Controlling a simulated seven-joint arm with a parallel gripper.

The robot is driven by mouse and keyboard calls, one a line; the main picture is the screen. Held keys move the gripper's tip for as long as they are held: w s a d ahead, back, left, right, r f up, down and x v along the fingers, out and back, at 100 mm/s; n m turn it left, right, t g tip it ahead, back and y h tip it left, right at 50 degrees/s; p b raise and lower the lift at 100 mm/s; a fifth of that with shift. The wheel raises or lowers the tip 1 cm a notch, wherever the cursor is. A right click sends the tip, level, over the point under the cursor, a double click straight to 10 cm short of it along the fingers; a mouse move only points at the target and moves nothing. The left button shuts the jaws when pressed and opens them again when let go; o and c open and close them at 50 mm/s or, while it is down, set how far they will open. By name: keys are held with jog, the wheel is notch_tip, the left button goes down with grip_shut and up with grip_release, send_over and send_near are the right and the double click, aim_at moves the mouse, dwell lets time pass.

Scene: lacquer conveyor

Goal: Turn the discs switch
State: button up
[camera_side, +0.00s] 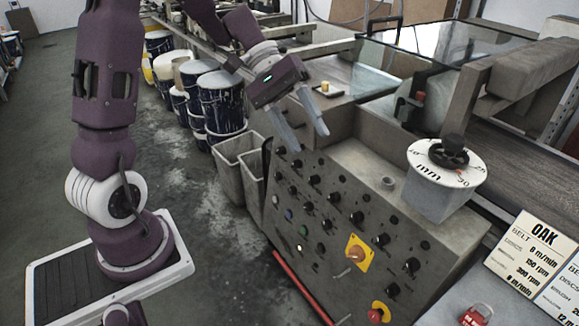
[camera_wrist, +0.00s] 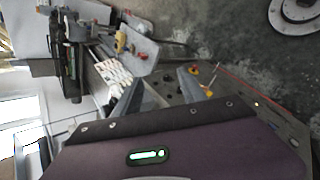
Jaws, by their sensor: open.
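A sloped grey control panel (camera_side: 330,262) with rows of small black knobs (camera_side: 335,197) fills the lower middle of the side view. Its labels are too small to read, so I cannot tell which knob is the discs switch. A red rotary switch on a yellow plate (camera_side: 357,252) is at the panel's lower right. My gripper (camera_side: 311,141) is open and empty, above the panel's upper left edge, apart from the knobs. In the wrist view its two fingers (camera_wrist: 160,76) stand apart with part of the panel beyond them.
A white mm dial (camera_side: 446,165) stands on the machine at right. A sign headed OAK (camera_side: 540,262) lists belt and discs values. A red-and-yellow button (camera_side: 379,312) and red padlock (camera_side: 476,315) are at the front. Drums (camera_side: 220,105) and grey bins (camera_side: 238,160) stand left of the panel.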

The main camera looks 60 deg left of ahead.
jog(key=w+a+f+n+t+h, duration=0.3)
jog(key=w+a+f+n+t, duration=0.15)
jog(key=w+a+f, duration=0.4)
jog(key=n+t+y, duration=0.8)
jog(key=n+t, duration=0.4)
jog(key=n, duration=0.2)
send_near(292, 165)
jog(key=a+x, duration=0.1)
jog(key=x, duration=0.1)
jog(key=shift+m, duration=0.25)
jog(key=x, duration=0.7)
jog(key=shift+s+d+f, duration=0.1)
jog(key=shift+d, duration=0.25)
grip_shut()
